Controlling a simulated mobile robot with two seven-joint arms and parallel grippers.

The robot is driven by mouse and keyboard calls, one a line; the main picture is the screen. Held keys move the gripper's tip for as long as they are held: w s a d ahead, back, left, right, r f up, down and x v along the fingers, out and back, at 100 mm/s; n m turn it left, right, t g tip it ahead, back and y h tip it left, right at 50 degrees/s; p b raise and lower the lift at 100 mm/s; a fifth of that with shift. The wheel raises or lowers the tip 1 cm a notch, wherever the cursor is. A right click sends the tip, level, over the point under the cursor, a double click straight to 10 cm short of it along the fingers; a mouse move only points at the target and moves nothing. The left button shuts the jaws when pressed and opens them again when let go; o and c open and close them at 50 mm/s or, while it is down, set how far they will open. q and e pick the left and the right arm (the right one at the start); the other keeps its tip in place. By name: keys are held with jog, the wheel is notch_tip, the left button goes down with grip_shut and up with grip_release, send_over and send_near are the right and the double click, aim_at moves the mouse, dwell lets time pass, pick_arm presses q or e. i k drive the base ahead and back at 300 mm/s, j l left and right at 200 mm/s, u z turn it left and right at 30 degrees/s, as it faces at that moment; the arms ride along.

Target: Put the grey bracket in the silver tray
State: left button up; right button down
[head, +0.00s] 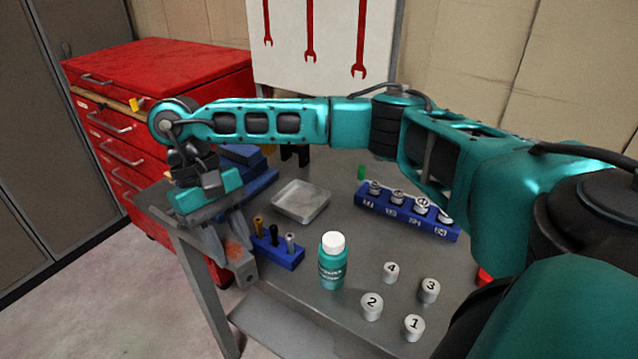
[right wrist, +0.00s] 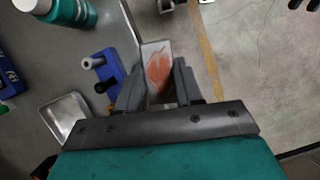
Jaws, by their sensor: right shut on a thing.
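The grey bracket (head: 244,266) has an orange-brown patch. It also shows in the right wrist view (right wrist: 157,62), between the fingers. My right gripper (head: 227,247) is shut on it, pointing down at the left edge of the grey table; in the right wrist view the gripper (right wrist: 158,88) covers the bracket's near end. The silver tray (head: 302,200) is shallow and appears empty. It lies on the table to the right of and behind the gripper, and shows at lower left in the right wrist view (right wrist: 67,113). My left gripper is not in view.
A blue holder (head: 284,256) with upright tools stands between bracket and tray. A teal bottle (head: 332,265), several numbered grey weights (head: 372,306) and a blue socket rack (head: 407,214) occupy the table (head: 300,283). A red drawer cabinet (head: 150,70) stands behind.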

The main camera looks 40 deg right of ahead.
aim_at(301, 203)
jog(key=k+j+z, duration=0.1)
jog(key=z, duration=0.35)
jog(key=k+j+z, duration=0.15)
jog(key=z, duration=0.25)
jog(key=i+j+z, duration=0.15)
jog(key=i, duration=0.15)
jog(key=i+z, duration=0.15)
jog(key=i+j, duration=0.05)
jog(key=i, duration=0.05)
